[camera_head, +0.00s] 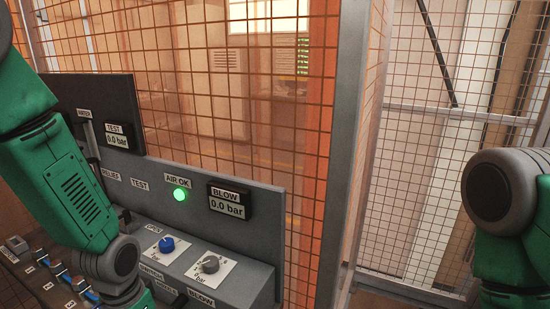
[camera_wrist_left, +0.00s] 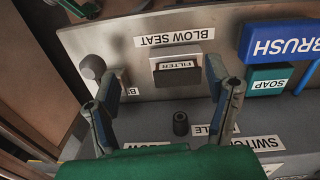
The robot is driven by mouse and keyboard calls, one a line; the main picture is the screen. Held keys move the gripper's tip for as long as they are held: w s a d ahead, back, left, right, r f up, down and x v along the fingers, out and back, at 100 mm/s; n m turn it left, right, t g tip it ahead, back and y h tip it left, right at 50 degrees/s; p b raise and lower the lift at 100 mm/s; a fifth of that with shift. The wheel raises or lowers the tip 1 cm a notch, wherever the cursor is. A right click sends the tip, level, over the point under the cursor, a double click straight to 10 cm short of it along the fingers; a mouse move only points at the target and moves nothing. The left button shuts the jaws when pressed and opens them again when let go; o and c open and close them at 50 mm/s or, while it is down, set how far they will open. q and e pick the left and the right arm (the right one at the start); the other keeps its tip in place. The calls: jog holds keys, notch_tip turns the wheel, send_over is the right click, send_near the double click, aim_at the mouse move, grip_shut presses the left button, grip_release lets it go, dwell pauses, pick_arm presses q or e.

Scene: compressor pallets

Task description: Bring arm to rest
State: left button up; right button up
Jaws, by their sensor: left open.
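My left arm (camera_head: 72,190) comes in from the left in the head view and reaches down in front of the grey control panel. Its gripper is below the frame there. In the left wrist view my left gripper (camera_wrist_left: 166,90) is open and empty, its two fingers spread in front of a panel. Between and beyond the fingers are a FILTER slot (camera_wrist_left: 176,74) and a small dark knob (camera_wrist_left: 181,123). My right arm (camera_head: 505,200) shows at the right edge of the head view, bent downward. Its gripper is out of view.
The panel carries a lit green AIR OK lamp (camera_head: 180,195), a BLOW display (camera_head: 229,202), a blue knob (camera_head: 166,244) and a grey knob (camera_head: 210,264). A mesh fence with a grey post (camera_head: 346,150) stands behind. A blue BRUSH block (camera_wrist_left: 280,42) sits beside the left gripper.

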pick_arm(q)
jog(key=s+a+f+n, duration=0.1)
jog(key=s+f+n, duration=0.1)
jog(key=s+f, duration=0.75)
jog(key=s+a+f+n, duration=0.2)
jog(key=s+f, duration=0.4)
jog(key=s, duration=0.7)
jog(key=shift+m+t, duration=0.3)
jog(key=shift+m, duration=0.2)
jog(key=w+f+b, duration=0.1)
jog(key=w+d+f+b, duration=0.1)
jog(key=b, duration=0.1)
jog(key=w+f+b, duration=0.1)
jog(key=f+b, duration=0.1)
jog(key=shift+w+d+f, duration=0.1)
jog(key=shift+w+d, duration=0.1)
jog(key=shift+d, duration=0.1)
jog(key=shift+w+a, duration=0.1)
